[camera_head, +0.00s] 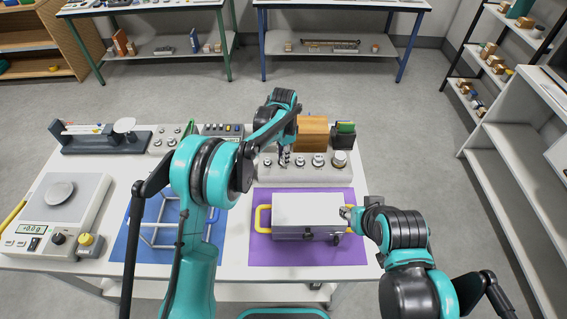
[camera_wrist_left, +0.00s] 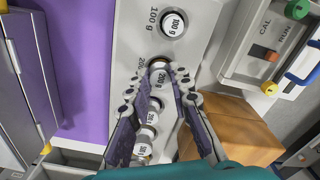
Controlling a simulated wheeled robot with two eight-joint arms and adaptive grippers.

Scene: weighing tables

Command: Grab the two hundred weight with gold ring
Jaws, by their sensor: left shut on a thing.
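In the left wrist view, a silver 200 g weight (camera_wrist_left: 160,79) with a gold band at its top edge stands between the fingertips of my left gripper (camera_wrist_left: 158,75). The gripper is shut on it. Whether the weight still rests in the white weight tray (camera_wrist_left: 127,35) or is slightly raised, I cannot tell. In the head view my left gripper (camera_head: 284,158) reaches down over the tray (camera_head: 305,175). My right gripper (camera_head: 348,212) is by the right end of a metal case; its fingers are too small to read.
The metal case (camera_head: 308,212) with a yellow handle lies on a purple mat (camera_head: 300,254). A scale (camera_head: 62,208) stands at the left, by a blue mat with a wire frame (camera_head: 160,222). An orange-brown box (camera_head: 312,130) and a dark holder (camera_head: 343,138) stand behind the tray.

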